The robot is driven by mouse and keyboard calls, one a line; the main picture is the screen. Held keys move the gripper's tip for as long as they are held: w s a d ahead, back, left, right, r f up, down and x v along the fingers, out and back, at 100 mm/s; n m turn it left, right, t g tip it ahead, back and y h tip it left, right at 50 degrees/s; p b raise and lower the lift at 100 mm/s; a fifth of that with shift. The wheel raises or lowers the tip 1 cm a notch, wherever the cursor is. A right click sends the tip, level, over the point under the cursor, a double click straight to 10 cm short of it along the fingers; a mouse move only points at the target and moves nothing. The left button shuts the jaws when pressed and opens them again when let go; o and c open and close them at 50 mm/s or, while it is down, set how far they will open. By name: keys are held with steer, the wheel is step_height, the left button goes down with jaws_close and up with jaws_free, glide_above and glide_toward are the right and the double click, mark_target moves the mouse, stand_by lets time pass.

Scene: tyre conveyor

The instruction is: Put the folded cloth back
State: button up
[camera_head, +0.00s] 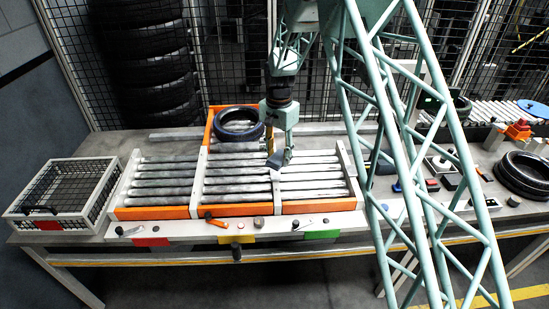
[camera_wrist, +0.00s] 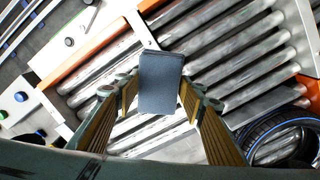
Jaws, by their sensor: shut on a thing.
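The folded cloth (camera_wrist: 160,80) is a dark blue-grey, flat rectangular piece. In the wrist view it sits between the two yellow-ribbed fingers of my gripper (camera_wrist: 158,98), which is shut on it. In the head view the cloth (camera_head: 274,161) hangs at the fingertips of my gripper (camera_head: 278,150), over the right-hand roller section (camera_head: 312,185). I cannot tell exactly how far the cloth is above the rollers. Its original place is not clear in these views.
A black tyre (camera_head: 238,136) lies at the back of the middle section; it also shows in the wrist view (camera_wrist: 262,142). A wire crate (camera_head: 97,224) stands at the left. Small tools and red, yellow and green (camera_head: 321,235) tags line the front edge.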

steer(key=s+d+f+n+b, duration=0.3)
steer(key=s+d, duration=0.3)
steer(key=d, duration=0.4)
steer(key=s+d+f+n+b, duration=0.3)
steer(key=s+d+b, duration=0.3)
steer(key=d, duration=0.5)
steer(key=shift+s+d+f+n, duration=0.15)
steer(key=shift+s+f+n, duration=0.2)
steer(key=shift+s+n, duration=0.2)
steer(key=shift+d, duration=0.15)
